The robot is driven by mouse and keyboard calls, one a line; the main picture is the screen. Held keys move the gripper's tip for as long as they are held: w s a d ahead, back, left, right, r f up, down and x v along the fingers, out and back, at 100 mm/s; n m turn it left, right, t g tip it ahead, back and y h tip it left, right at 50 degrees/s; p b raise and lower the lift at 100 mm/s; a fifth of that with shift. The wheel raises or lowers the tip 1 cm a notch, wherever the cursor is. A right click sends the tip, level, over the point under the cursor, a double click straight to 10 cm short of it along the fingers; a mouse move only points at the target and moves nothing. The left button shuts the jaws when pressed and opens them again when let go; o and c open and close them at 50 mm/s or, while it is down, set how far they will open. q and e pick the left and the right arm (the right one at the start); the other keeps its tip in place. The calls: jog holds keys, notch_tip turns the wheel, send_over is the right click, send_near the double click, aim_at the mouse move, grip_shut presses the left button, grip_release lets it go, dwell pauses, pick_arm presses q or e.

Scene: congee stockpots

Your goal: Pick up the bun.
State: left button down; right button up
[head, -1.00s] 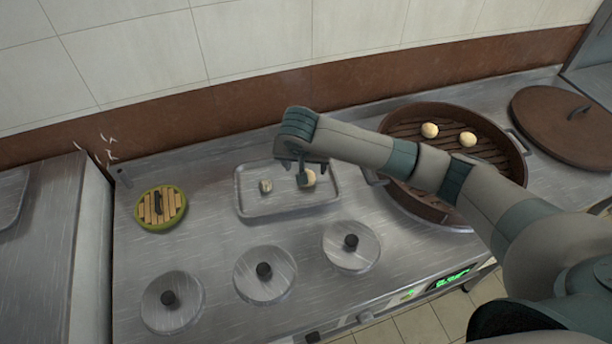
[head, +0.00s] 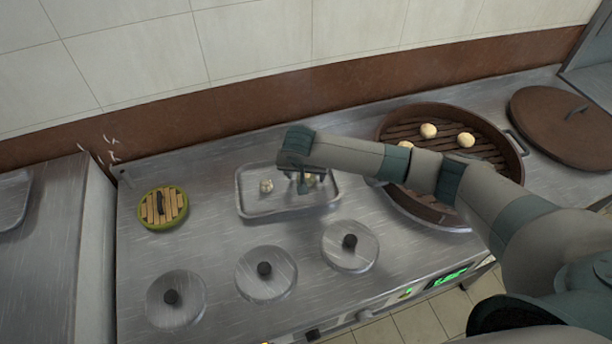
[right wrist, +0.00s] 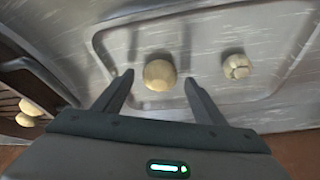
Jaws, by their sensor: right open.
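A round pale bun (head: 311,181) lies on the right part of a metal tray (head: 244,213), partly hidden by my right gripper in the head view. In the right wrist view this bun (right wrist: 159,75) shows between the two spread fingers. My right gripper (right wrist: 159,80) is open, with a gap visible on both sides of the bun. In the head view the right gripper (head: 302,186) points down over the tray. A second, pleated-looking bun (head: 266,186) lies on the tray to the left, outside the fingers; it also shows in the right wrist view (right wrist: 237,66). My left gripper is not in view.
Several metal pot lids (head: 266,283) line the front. A small green-rimmed slatted basket (head: 145,222) sits left.

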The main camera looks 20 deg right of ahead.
jog(key=shift+w+d+f, duration=0.1)
jog(key=shift+w+f, duration=0.1)
jog(key=shift+f, duration=0.3)
jog(key=c, duration=1.1)
jog(key=shift+r, duration=0.15)
